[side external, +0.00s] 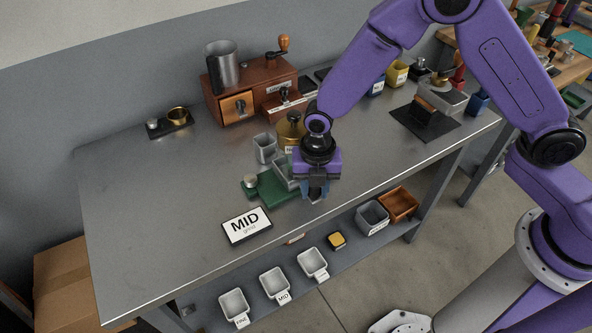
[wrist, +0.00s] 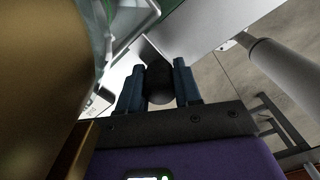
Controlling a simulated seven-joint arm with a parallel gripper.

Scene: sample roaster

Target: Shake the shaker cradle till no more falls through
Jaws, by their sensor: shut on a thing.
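The shaker cradle seems to be the green-based device (side external: 268,188) near the bench's front edge. A grey metal cup (side external: 284,176) sits on it, partly behind my gripper, and a silver knob (side external: 250,182) stands at its left end. My gripper (side external: 316,192) points down at its right end. In the wrist view my gripper (wrist: 159,88) has its two blue fingers shut on a dark rounded handle (wrist: 159,84). Part of the green device (wrist: 110,20) shows at the top left there. The cup's contents and anything falling through cannot be seen.
A brass canister (side external: 291,128) stands close behind my gripper; a grey cup (side external: 264,148) is beside it. A "MID" sign (side external: 246,225) lies front left. Labelled white bins (side external: 275,284) sit on the lower shelf.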

